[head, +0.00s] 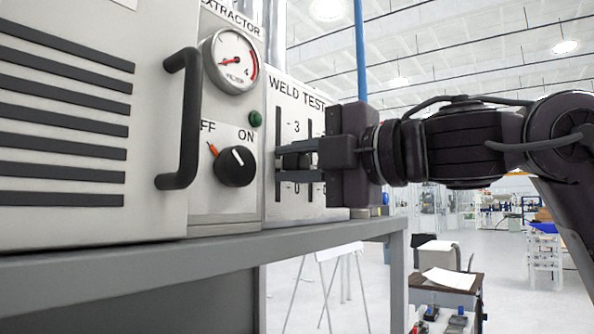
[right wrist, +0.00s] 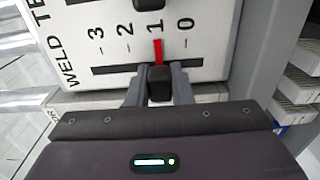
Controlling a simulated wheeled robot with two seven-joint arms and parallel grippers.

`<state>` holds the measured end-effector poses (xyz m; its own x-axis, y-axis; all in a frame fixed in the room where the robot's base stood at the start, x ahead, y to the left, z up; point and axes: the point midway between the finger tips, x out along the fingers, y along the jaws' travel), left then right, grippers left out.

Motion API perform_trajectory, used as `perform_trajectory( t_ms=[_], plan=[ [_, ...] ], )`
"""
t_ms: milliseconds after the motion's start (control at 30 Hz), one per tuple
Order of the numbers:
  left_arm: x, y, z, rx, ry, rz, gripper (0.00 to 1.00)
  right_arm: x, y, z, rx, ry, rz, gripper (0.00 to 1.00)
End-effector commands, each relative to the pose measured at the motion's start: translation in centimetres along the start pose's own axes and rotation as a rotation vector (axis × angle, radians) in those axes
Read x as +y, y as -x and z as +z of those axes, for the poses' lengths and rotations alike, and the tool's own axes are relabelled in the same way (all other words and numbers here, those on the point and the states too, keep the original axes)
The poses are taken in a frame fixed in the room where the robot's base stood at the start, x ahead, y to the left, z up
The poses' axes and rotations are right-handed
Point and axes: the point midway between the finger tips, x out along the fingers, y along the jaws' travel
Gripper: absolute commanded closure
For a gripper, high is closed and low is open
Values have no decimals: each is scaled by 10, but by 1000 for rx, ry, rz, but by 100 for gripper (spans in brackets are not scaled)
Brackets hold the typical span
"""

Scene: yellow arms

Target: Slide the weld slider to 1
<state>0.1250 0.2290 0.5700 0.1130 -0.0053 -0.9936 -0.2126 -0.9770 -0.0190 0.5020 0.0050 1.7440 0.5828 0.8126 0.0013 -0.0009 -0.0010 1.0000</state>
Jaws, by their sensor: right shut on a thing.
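The weld test panel (head: 284,95) is a white plate with a dark vertical slot and a scale from 0 to 3. In the right wrist view its black slider knob (right wrist: 159,84) sits in the slot (right wrist: 112,69). The knob's red pointer (right wrist: 158,50) points at the 1 mark. My right gripper (head: 285,159) is shut on this knob, with a grey finger on each side in the right wrist view (right wrist: 159,90). The gripper hides much of the panel in the head view. My left gripper is not in view.
A second slider knob (right wrist: 146,4) shows at the top of the right wrist view. To the panel's left are a rotary knob (head: 236,166), a gauge (head: 232,60) and a black handle (head: 182,120). The grey bench edge (head: 150,265) runs below.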

Motion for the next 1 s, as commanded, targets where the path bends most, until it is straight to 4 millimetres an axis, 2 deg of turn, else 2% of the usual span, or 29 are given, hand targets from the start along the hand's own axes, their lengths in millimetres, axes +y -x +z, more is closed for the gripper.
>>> perform_trajectory(
  t_ms=[200, 233, 400, 733, 1000],
  plan=[
    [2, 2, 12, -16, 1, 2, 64, 0, 0, 3, -9, -3, -3, 100],
    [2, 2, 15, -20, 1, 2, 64, 0, 0, 3, -9, -3, -3, 79],
    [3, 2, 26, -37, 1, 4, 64, 0, 0, 3, -8, -2, -3, 58],
    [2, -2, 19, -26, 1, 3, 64, -1, 4, 3, -7, -1, -1, 58],
    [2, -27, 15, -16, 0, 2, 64, -3, 47, 3, -10, 0, 2, 58]
  ],
)
